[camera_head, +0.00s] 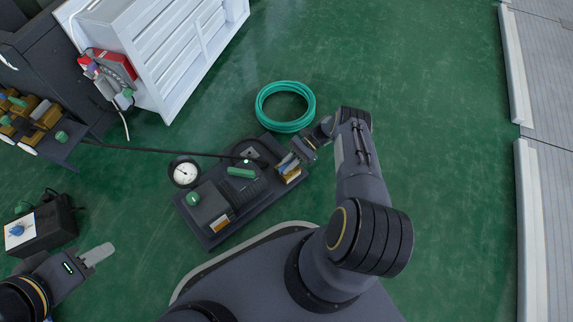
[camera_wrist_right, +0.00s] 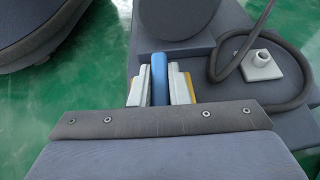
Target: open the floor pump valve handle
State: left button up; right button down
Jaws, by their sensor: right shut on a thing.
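The floor pump stands on a dark base plate (camera_head: 215,238) on the green floor; the base also shows in the right wrist view (camera_wrist_right: 225,85). Its valve handle is a blue upright bar (camera_wrist_right: 159,78). In the head view the handle is mostly hidden by my gripper. My right gripper (camera_head: 288,164) is at the right end of the pump. In the right wrist view its two pale fingers (camera_wrist_right: 160,88) are on either side of the blue handle, shut on it. My left gripper (camera_head: 97,254) is at the lower left, away from the pump; its finger gap cannot be made out.
A round gauge (camera_head: 185,172) sits at the pump's left edge. A black hose (camera_head: 150,150) runs left from the pump. A coiled green hose (camera_head: 286,106) lies behind it. A white cabinet (camera_head: 165,50) stands at upper left, a dark box (camera_head: 40,228) at left. Floor at right is clear.

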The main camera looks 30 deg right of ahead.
jog(key=shift+n+g, duration=0.3)
jog(key=shift+g, duration=0.1)
jog(key=c, duration=1.4)
grip_release()
